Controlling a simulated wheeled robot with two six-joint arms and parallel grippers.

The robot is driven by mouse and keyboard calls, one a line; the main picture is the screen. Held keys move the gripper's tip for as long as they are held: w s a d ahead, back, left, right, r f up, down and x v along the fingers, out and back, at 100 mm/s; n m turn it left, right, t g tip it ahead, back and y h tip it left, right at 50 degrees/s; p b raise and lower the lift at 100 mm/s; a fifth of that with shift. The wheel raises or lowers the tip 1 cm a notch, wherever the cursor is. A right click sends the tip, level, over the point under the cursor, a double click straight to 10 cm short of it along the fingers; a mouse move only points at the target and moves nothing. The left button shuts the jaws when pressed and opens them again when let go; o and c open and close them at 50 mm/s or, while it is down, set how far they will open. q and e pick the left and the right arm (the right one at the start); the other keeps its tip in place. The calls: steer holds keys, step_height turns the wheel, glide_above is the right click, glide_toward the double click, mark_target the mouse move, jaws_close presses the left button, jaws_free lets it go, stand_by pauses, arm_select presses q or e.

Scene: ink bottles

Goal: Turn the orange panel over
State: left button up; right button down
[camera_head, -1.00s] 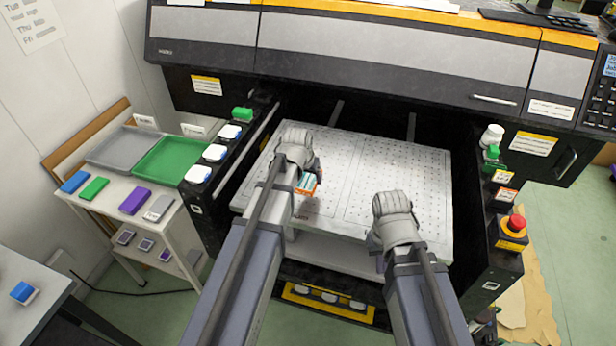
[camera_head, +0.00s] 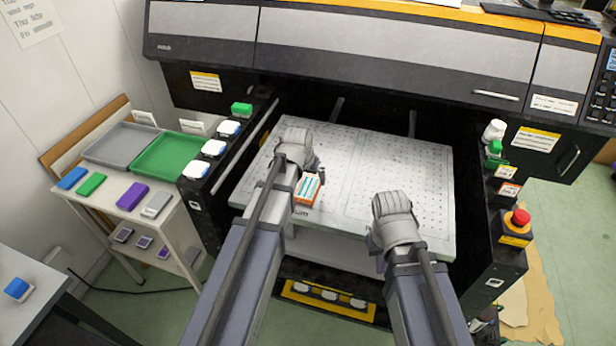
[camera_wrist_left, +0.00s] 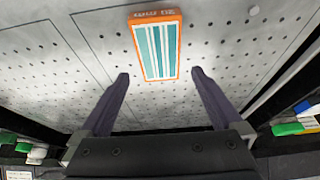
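The orange panel (camera_head: 308,188) lies on the perforated white bed (camera_head: 345,165), with its striped teal-and-white face up inside an orange border. In the left wrist view the panel (camera_wrist_left: 156,46) is ahead of my left gripper (camera_wrist_left: 160,73). That gripper is open, with dark fingers apart and nothing between them touching the panel. In the head view my left wrist (camera_head: 294,148) is just left of and behind the panel, and its fingers are mostly hidden. My right wrist (camera_head: 393,215) hangs over the bed's front right; its fingers are hidden behind it.
The black printer housing (camera_head: 350,60) encloses the bed at the back and sides. White-capped bottles (camera_head: 213,150) line the left ledge. A red emergency button (camera_head: 518,219) is at right. A cart with a green tray (camera_head: 170,155) stands at left. The bed's right half is mostly clear.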

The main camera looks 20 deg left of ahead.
mark_target(305, 195)
arm_select(q)
steer(key=p+v, duration=0.7)
steer(key=shift+s+r, duration=0.2)
steer(key=shift+r, duration=0.2)
stand_by(0.6)
steer(key=s+d+m+g, duration=0.1)
steer(key=s+d+g, duration=0.1)
steer(key=s+d, duration=0.4)
steer(key=s+d+f+m+g+y, duration=0.1)
steer(key=s+d, duration=0.6)
steer(key=s, duration=0.7)
steer(key=shift+d+f+m+g+y, duration=0.25)
steer(key=shift+m+g, duration=0.35)
steer(key=shift+g, duration=0.4)
steer(key=shift+s, duration=0.1)
